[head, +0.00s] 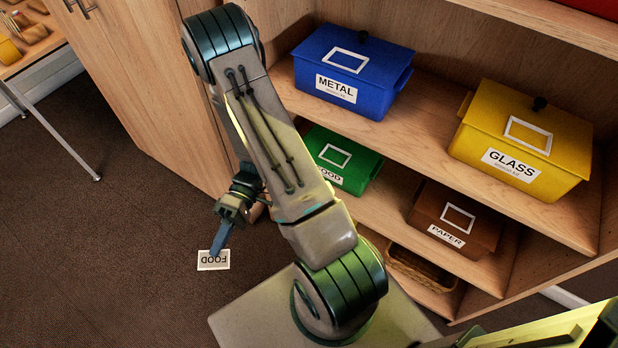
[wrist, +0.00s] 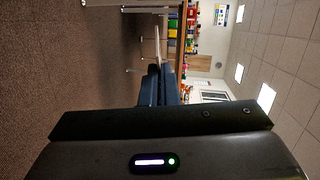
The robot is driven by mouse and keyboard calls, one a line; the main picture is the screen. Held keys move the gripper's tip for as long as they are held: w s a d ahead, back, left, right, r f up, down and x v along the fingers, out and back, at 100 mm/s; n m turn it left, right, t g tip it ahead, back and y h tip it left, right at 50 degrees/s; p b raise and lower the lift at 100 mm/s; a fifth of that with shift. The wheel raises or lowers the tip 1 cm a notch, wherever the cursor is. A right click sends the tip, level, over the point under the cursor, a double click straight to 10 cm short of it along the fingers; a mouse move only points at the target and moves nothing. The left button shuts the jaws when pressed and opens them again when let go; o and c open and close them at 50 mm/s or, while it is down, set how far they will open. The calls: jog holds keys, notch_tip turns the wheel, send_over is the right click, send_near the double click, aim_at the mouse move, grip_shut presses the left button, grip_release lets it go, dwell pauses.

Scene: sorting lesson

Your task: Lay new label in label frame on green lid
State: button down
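The new label (head: 213,265), a white card reading FOOD, appears upside down in the head view at the tips of my gripper (head: 217,247). My gripper's blue fingers look closed on its edge, out in front of the cabinet and left of the green box. The green lid (head: 362,157) is on the lower shelf, with an empty-looking white label frame (head: 335,155) on top. My arm partly covers the green box's left side and its FOOD front label.
A blue METAL box (head: 390,96) and yellow GLASS box (head: 570,130) stand on the shelf above the green box. A brown PAPER box (head: 480,232) is to its right, with a basket (head: 420,268) below. Closed cabinet doors (head: 140,80) stand left; the carpet (head: 90,240) is clear.

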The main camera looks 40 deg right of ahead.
jog(key=s+d+f+n+g+h+b, duration=0.3)
jog(key=s+d+f+n+g+h, duration=0.3)
jog(key=d+n+h, duration=0.3)
jog(key=n+t+h+b, duration=0.5)
jog(key=n+t+h, duration=1.05)
jog(key=n, duration=0.55)
send_over(329, 160)
jog(key=a, duration=0.2)
jog(key=shift+f+g+h, duration=0.65)
jog(key=shift+f+h, duration=0.1)
jog(key=shift+f, duration=1.15)
jog(key=shift+d+f, duration=0.45)
jog(key=shift+f, duration=0.2)
jog(key=shift+d+f, duration=0.45)
jog(key=shift+f, duration=0.2)
